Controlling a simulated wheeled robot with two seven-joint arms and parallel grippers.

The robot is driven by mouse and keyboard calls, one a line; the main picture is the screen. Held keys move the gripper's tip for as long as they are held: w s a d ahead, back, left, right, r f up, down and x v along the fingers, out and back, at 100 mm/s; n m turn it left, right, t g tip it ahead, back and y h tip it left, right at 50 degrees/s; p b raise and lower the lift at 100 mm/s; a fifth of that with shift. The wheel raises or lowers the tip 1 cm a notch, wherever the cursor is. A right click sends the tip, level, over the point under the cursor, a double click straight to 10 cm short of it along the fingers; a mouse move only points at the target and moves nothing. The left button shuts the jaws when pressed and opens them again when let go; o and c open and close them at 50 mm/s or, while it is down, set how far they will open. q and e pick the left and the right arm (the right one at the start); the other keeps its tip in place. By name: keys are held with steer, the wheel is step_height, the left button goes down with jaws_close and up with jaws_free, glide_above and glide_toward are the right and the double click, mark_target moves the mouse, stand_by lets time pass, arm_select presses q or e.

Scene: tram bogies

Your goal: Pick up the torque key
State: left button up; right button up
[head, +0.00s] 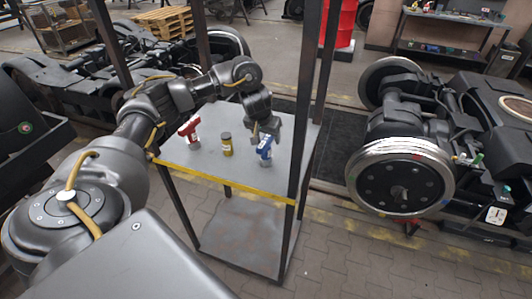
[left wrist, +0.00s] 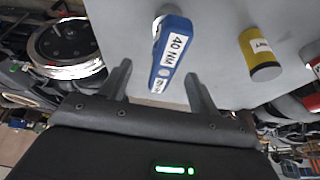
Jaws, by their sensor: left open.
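A blue torque key (head: 265,150) with a white label stands on the grey top of a metal stand (head: 212,165), near its front right. In the left wrist view the blue key (left wrist: 172,52) reads "40 NM", and its near end lies between my finger tips. My left gripper (head: 262,134) is open, just above and behind the blue key in the head view; I cannot tell whether a finger touches it. A red key-like tool (head: 189,130) stands at the left of the same top. My right gripper is not in view.
A small yellow bottle with a dark cap (head: 227,145) stands between the two tools; it also shows in the left wrist view (left wrist: 262,55). Dark upright posts (head: 308,95) rise at the stand's corners. A bogie wheel (head: 400,180) is to the right.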

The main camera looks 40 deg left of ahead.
mark_target(266, 139)
arm_select(q)
steer(key=b+x, duration=0.1)
steer(key=x, duration=0.3)
steer(key=shift+s+a+f+b, duration=0.2)
steer(key=shift+s+f+b, duration=0.05)
steer(key=shift+s+b, duration=0.15)
steer(key=shift+w+a+f, duration=0.1)
steer(key=shift+w+f, duration=0.25)
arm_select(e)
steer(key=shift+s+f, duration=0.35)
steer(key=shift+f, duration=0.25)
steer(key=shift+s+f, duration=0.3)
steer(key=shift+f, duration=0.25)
arm_select(q)
steer(key=shift+r, duration=0.1)
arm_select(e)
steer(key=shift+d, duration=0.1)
arm_select(q)
steer(key=shift+s, duration=0.1)
steer(key=shift+c, duration=0.8)
jaws_close()
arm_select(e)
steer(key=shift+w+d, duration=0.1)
